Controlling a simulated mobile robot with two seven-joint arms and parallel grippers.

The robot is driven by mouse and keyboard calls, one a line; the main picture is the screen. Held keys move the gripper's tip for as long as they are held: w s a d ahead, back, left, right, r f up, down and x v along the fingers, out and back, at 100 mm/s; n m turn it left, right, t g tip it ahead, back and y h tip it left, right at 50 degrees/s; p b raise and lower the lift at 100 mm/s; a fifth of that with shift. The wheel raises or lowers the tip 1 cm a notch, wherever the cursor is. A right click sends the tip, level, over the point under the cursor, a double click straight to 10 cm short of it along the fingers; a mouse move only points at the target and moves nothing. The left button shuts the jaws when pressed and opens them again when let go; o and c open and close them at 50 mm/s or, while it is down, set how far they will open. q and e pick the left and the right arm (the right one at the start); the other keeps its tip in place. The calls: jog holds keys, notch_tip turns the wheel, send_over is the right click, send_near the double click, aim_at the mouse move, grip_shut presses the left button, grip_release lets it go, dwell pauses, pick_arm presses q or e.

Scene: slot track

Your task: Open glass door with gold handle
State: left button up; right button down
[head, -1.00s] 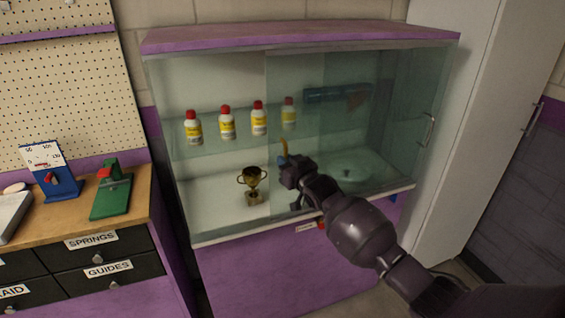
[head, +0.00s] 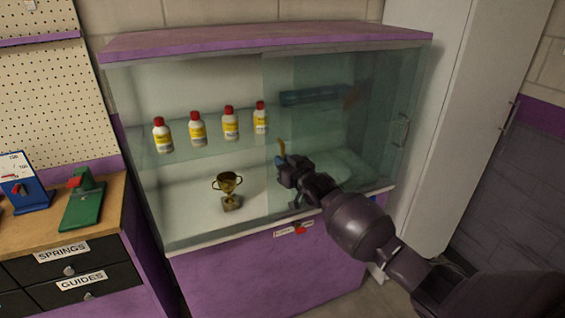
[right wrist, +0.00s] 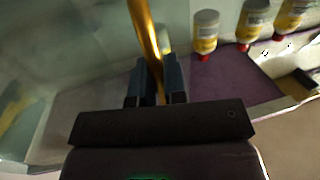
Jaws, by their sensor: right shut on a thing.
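The sliding glass door (head: 305,130) covers the right part of the display cabinet, its left edge near the middle. Its gold handle (head: 281,146) is a thin upright bar; in the right wrist view the gold handle (right wrist: 147,38) runs down between the fingers. My right gripper (head: 283,161) is shut on this handle, low on the bar; it also shows in the right wrist view (right wrist: 157,82). My right arm hides part of the door's lower area. My left gripper is not in view.
A steel handle (head: 402,130) is on the right panel. A tall white cabinet (head: 462,110) stands right; a workbench (head: 95,222) stands left.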

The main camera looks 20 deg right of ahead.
jog(key=shift+r, duration=0.15)
jog(key=c, duration=1.2)
grip_release()
jog(key=shift+s, duration=0.1)
jog(key=v, duration=1)
jog(key=shift+s+d, duration=0.15)
jog(key=shift+s, duration=0.15)
